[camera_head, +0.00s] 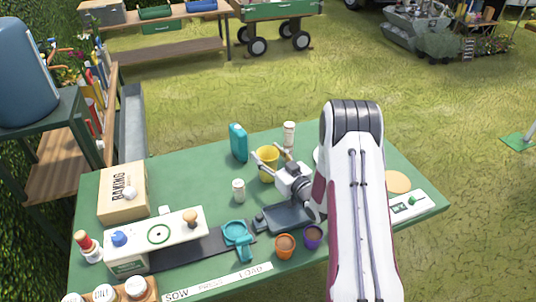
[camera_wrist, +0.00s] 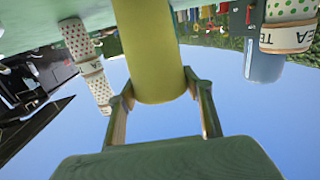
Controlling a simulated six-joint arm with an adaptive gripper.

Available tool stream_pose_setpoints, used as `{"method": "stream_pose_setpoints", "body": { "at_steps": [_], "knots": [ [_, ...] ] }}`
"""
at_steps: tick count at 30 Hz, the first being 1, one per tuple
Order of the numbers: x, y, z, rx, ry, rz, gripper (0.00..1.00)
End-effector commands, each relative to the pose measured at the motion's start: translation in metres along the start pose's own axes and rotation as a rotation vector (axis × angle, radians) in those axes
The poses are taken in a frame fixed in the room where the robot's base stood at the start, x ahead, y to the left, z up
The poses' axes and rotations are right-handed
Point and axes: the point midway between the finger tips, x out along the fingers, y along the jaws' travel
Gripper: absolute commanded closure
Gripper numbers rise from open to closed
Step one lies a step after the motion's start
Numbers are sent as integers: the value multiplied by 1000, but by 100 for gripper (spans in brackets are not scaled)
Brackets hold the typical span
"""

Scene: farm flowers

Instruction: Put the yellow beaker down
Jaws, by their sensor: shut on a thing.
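The yellow beaker (camera_head: 267,154) is near the middle of the green table (camera_head: 190,176), towards its far side. My gripper (camera_head: 269,163) is shut on it from the near side, one finger on each side of its wall. In the wrist view the yellow beaker (camera_wrist: 150,45) runs up between the two fingers of my gripper (camera_wrist: 160,83). The beaker looks roughly upright in the head view. I cannot tell whether its base touches the table.
A teal container (camera_head: 238,142) and a pale canister (camera_head: 289,134) stand behind the beaker. A small white canister (camera_head: 238,190) stands to its left. Orange (camera_head: 285,246) and purple (camera_head: 312,236) pots are at the front. Bare table lies left of the teal container.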

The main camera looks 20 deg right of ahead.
Motion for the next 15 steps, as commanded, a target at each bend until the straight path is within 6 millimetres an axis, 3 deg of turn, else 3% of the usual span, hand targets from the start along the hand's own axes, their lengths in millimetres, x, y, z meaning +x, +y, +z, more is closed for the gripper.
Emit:
{"method": "stream_pose_setpoints", "body": {
  "at_steps": [11,12,13,15],
  "knots": [
    [0,0,3,0,0,0,66],
    [0,0,3,0,0,0,40],
    [0,0,3,0,0,0,33],
    [0,0,3,0,0,0,33]
  ]
}}
